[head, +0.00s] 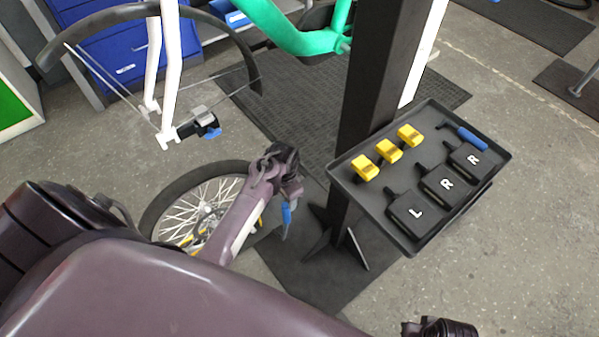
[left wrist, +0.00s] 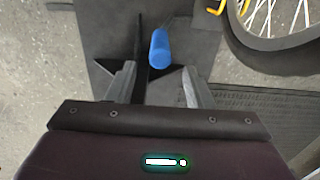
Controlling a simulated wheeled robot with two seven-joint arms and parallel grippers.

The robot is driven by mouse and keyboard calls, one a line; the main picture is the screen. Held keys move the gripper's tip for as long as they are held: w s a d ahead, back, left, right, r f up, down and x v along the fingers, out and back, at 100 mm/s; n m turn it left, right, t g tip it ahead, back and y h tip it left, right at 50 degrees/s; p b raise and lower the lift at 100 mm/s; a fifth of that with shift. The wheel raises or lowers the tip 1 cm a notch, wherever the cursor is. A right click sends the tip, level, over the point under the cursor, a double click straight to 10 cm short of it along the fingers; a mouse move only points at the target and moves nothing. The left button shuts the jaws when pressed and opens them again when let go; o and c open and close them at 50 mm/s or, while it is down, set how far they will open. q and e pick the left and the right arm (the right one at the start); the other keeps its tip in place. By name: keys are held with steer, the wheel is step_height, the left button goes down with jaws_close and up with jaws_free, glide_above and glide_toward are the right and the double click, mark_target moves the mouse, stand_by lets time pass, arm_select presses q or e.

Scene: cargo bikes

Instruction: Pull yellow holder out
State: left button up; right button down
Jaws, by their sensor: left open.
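My left gripper (head: 289,190) hangs low beside the black post, over the dark floor plate, with its jaws apart. In the left wrist view its two fingers (left wrist: 158,72) are spread. A blue cylindrical handle (left wrist: 159,48) shows beyond and between them; whether it touches a finger cannot be told. It also shows just below the gripper in the head view (head: 287,214). A curved yellow piece (left wrist: 216,7) lies beside the wheel, partly cut off by the frame. Three yellow blocks (head: 388,150) sit in a row on the dark tray. A dark part of my right arm shows at the bottom edge.
A wheel (head: 196,212) lies left of the post (head: 368,100). The tray (head: 345,185) also holds black blocks marked L and R and a blue-handled tool (head: 471,137). A bike frame with white fork (head: 170,65) hangs above. Floor at right is open.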

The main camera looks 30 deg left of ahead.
mark_target(285, 205)
arm_select(q)
step_height(285, 205, down, 5)
steer(key=shift+s+r+b, duration=0.15)
steer(key=shift+b, duration=0.6)
step_height(285, 205, down, 2)
steer(key=shift+b, duration=0.4)
steer(key=shift+f, duration=0.35)
arm_select(e)
steer(key=shift+n+t+y, duration=0.3)
steer(key=r, duration=0.1)
steer(key=a+r, duration=0.1)
steer(key=r, duration=0.3)
steer(key=shift+s+a+r, duration=0.1)
steer(key=shift+s+a, duration=0.05)
steer(key=shift+a, duration=0.1)
arm_select(q)
jaws_close()
